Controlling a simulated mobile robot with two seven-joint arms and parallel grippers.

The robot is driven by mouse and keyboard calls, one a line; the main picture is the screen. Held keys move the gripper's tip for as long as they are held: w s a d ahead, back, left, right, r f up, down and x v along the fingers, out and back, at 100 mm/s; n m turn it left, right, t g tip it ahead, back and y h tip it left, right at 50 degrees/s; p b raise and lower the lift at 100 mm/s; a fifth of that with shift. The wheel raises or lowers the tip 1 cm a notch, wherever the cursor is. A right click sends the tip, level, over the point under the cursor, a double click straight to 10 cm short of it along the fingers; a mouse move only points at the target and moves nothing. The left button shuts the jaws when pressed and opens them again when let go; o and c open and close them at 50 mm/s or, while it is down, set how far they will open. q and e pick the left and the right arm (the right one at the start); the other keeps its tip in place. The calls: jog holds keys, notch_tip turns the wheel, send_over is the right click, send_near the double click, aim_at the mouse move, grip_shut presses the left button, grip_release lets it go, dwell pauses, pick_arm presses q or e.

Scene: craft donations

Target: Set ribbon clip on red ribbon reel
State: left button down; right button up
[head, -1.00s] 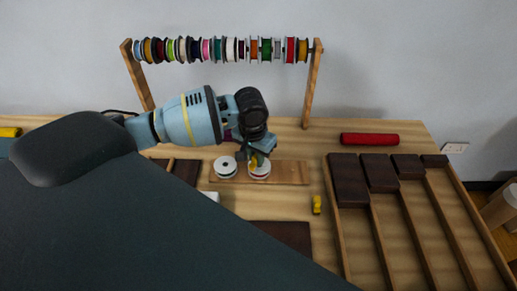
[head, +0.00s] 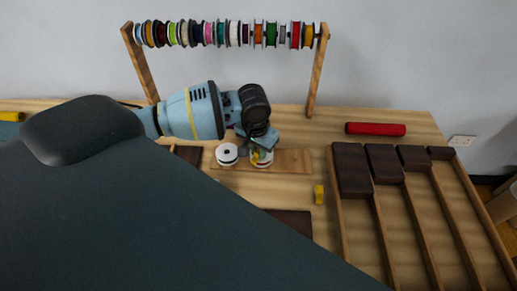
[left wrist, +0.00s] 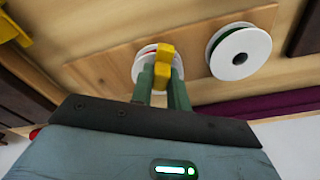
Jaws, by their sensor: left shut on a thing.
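The red ribbon reel (head: 264,162) is a white-flanged spool lying flat on a wooden board (head: 295,160). In the left wrist view the reel (left wrist: 142,66) shows a little red and is partly hidden by my fingers. My left gripper (head: 259,151) is over this reel. It is shut on a yellow ribbon clip (left wrist: 164,62), which is at the reel's edge. In the left wrist view the clip overlaps the reel; I cannot tell whether it touches. My right gripper is not in view.
A white reel with green ribbon (head: 227,154) lies close beside on the board. Another yellow clip (head: 319,194) lies to the right. A rack of several reels (head: 315,75) stands behind. A red roll (head: 375,129) and a divided wooden tray (head: 380,225) are at right.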

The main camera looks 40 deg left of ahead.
pick_arm(q)
jog(key=c, duration=1.3)
grip_release()
jog(key=shift+r, duration=0.15)
jog(key=r, duration=0.5)
jog(key=s+r+p, duration=0.1)
jog(key=r, duration=0.1)
jog(key=shift+r, duration=0.25)
